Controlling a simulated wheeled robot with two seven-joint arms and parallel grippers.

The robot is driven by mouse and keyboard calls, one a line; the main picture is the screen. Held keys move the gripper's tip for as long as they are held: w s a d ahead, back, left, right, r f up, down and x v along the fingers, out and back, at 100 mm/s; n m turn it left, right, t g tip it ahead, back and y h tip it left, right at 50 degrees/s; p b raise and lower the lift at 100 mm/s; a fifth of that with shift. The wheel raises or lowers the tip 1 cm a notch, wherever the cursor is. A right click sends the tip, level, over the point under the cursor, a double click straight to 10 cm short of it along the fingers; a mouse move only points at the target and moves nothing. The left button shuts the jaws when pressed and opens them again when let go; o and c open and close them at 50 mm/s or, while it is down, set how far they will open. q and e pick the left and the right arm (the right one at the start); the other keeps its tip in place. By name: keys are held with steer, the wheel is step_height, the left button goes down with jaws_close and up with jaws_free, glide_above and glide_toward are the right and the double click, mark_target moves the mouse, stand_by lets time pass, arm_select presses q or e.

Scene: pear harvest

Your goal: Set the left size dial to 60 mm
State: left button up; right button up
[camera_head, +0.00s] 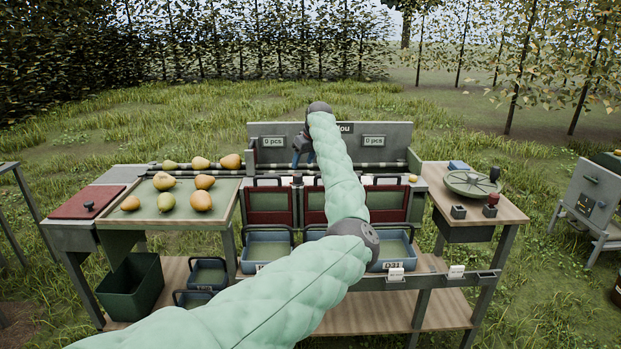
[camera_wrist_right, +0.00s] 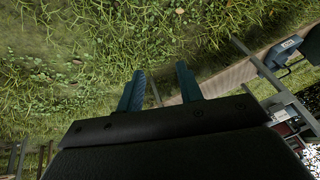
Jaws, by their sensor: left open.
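The grading machine (camera_head: 300,130) stands in the middle of the bench in the head view, with two "0 pcs" displays on its back panel. A small dark part (camera_head: 297,179) on its front ledge may be the left size dial; it is too small to read any setting. My left arm crosses the picture and hides the middle of the machine. My left gripper (camera_head: 304,159) is open, with its fingers pointing down above the ledge, partly hidden by the arm. In the right wrist view, my right gripper (camera_wrist_right: 160,88) is open and empty above grass.
Several pears lie on the green tray (camera_head: 151,210) at left and on the rail behind it. Blue crates (camera_head: 268,253) stand below the red-framed gates (camera_head: 270,219). A side table (camera_head: 508,211) at right holds a round scale (camera_head: 471,184).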

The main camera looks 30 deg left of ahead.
mark_target(298, 175)
arm_select(q)
steer(key=shift+w+a+f+n, duration=0.15)
steer(key=shift+f+n, duration=0.25)
steer(key=shift+f, duration=0.2)
steer(key=shift+p+x, duration=0.6)
steer(key=shift+x, duration=2.9)
arm_select(e)
steer(key=shift+s+d+r, duration=0.15)
steer(key=shift+d+r, duration=0.6)
steer(key=shift+r, duration=0.15)
arm_select(q)
steer(key=shift+a+r, duration=0.1)
steer(key=c, duration=1)
steer(key=shift+o, duration=0.2)
